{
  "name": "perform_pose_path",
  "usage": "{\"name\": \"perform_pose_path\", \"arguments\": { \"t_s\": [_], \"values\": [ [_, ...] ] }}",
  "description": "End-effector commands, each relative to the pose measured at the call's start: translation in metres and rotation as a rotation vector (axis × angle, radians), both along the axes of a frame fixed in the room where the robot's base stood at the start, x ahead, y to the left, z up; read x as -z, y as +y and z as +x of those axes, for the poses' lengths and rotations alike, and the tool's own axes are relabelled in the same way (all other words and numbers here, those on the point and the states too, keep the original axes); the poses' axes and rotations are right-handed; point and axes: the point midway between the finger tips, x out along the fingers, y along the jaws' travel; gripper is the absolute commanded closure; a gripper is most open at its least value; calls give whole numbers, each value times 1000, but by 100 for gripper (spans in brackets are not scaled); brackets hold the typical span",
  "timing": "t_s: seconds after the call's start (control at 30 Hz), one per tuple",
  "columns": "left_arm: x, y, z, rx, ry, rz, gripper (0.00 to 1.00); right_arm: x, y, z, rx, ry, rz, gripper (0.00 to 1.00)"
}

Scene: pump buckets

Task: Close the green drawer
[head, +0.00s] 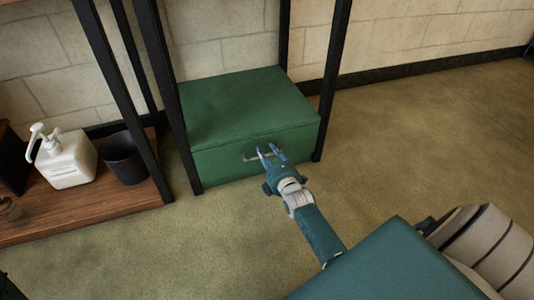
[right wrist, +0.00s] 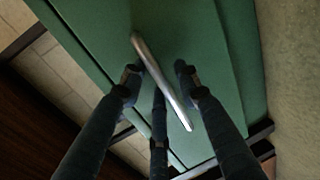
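The green drawer (head: 220,165) is a low green box between the black legs of a rack, with a flat green top. Its front lies about level with the front legs; I cannot tell any small gap. A silver bar handle (head: 250,157) is on its front. My right gripper (head: 270,151) is at the handle, and its fingers (right wrist: 160,75) are spread apart. In the right wrist view, the handle (right wrist: 160,80) runs slantwise between the fingertips, close in front of the drawer front (right wrist: 205,45). Contact is unclear. My left gripper is not in view.
A wooden shelf (head: 105,203) at the left bears a white pump bottle (head: 68,165) and a dark bucket (head: 122,160). Black rack legs (head: 332,85) flank the drawer. A brick wall stands behind. The floor (head: 430,135) at the right is clear.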

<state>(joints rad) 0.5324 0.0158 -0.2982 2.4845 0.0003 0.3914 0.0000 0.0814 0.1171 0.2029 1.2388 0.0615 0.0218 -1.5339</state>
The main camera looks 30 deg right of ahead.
Motion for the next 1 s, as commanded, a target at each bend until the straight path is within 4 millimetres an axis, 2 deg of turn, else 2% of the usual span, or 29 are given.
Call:
{"name": "perform_pose_path", "arguments": {
  "t_s": [0.3, 0.5, 1.0],
  "values": [
    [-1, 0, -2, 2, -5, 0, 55, -8, 11, -45, 0, 2, 0, 68],
    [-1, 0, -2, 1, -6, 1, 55, -13, 16, -66, 0, 2, 0, 68],
    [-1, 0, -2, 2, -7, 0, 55, -15, 17, -69, 0, 1, 0, 68]
  ]
}}
